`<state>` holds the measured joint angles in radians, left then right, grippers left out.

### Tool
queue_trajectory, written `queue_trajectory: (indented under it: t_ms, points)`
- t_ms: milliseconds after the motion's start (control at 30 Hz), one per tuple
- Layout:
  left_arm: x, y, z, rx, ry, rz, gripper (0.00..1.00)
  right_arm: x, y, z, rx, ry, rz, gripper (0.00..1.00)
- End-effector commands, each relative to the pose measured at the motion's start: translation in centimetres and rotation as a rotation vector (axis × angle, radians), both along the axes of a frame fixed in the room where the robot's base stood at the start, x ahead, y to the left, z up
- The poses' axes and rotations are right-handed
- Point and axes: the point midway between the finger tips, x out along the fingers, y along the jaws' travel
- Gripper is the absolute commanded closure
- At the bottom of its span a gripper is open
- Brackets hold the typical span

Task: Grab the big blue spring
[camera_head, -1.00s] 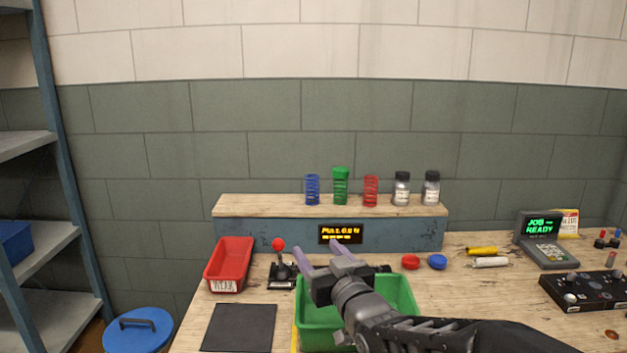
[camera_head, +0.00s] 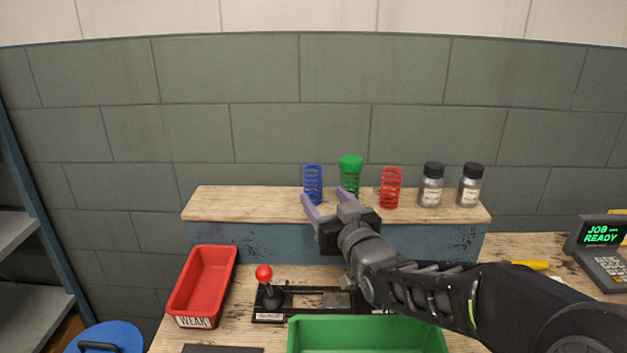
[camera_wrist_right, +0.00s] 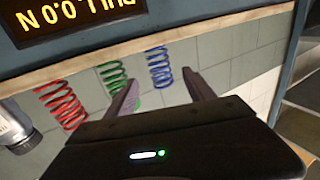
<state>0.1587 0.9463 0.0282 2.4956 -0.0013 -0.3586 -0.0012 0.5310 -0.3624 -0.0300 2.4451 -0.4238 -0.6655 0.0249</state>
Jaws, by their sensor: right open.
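The blue spring (camera_head: 313,184) stands upright on the wooden shelf at the back of the bench, left of a green spring with a green cap (camera_head: 350,176) and a red spring (camera_head: 390,188). My right gripper (camera_head: 324,203) is open and empty, its two purple fingers pointing towards the shelf, just in front of and slightly below the blue spring. In the right wrist view the blue spring (camera_wrist_right: 159,67) shows beyond the fingers, between their tips, and apart from them. The green spring (camera_wrist_right: 115,77) shows partly behind one finger. My left gripper is not in view.
Two dark-lidded jars (camera_head: 431,185) stand at the shelf's right. Below are a red tray (camera_head: 203,283), a red-knobbed lever (camera_head: 265,285) and a green bin (camera_head: 367,335). A keypad terminal (camera_head: 603,250) stands far right. The shelf left of the blue spring is clear.

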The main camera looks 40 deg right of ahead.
Motion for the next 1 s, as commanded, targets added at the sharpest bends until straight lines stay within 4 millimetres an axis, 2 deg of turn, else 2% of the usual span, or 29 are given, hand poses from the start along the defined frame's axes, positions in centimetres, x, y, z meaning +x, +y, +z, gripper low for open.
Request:
queue_trajectory:
  t_ms: [200, 467, 800, 1000]
  points:
    - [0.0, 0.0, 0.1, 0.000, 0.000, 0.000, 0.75, 0.2, -0.1, 0.0, 0.000, 0.001, 0.000, 0.38]
    - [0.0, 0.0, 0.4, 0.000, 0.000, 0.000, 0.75, 2.4, -0.8, 0.0, 0.002, 0.002, 0.000, 0.38]
    - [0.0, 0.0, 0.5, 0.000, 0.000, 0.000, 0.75, 2.7, -0.9, 0.1, 0.000, 0.001, 0.000, 0.38]
    - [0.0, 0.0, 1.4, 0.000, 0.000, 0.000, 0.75, 4.9, -1.6, 0.3, 0.001, 0.003, 0.000, 0.38]
